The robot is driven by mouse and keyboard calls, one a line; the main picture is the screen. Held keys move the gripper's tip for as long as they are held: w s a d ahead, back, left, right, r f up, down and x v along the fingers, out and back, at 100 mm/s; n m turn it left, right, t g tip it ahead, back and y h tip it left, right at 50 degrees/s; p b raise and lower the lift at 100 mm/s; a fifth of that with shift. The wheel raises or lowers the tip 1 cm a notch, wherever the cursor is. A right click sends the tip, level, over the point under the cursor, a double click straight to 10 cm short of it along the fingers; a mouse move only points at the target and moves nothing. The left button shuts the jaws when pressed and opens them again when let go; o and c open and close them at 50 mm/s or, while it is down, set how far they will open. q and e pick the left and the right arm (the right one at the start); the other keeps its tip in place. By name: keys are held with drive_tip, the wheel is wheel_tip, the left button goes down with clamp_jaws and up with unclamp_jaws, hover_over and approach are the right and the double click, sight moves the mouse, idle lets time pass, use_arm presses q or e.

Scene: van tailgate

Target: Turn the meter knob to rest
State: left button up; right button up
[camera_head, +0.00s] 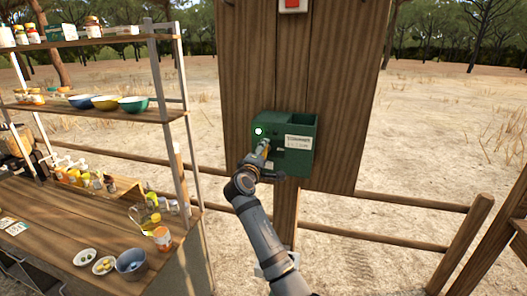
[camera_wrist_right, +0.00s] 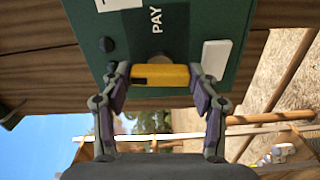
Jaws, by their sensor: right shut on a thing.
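The green meter box (camera_head: 300,166) is mounted on a wooden board, with a white label and a pale round spot on its front. My right gripper (camera_head: 260,157) reaches up to the left part of the box front. In the right wrist view, my right gripper (camera_wrist_right: 162,82) is shut on the yellow meter knob (camera_wrist_right: 160,75), with a finger at each end of its bar. The word PAY (camera_wrist_right: 156,20) is printed on the green face (camera_wrist_right: 185,30) beside the knob. In the head view the gripper partly hides the knob. My left gripper is not in view.
A wooden counter (camera_head: 45,225) with small bowls and jars stands at the left. Its shelf (camera_head: 85,108) above holds coloured bowls. A wooden rail fence (camera_head: 395,243) runs low behind the board. Open sandy ground (camera_head: 440,150) lies at the right.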

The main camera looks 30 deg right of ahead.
drive_tip(key=shift+f, duration=0.1)
idle(0.3)
drive_tip(key=o, duration=1.1)
drive_tip(key=shift+o, duration=0.2)
drive_tip(key=v, duration=0.7)
drive_tip(key=shift+s+a, duration=0.15)
drive_tip(key=shift+a, duration=0.15)
drive_tip(key=shift+d, duration=0.1)
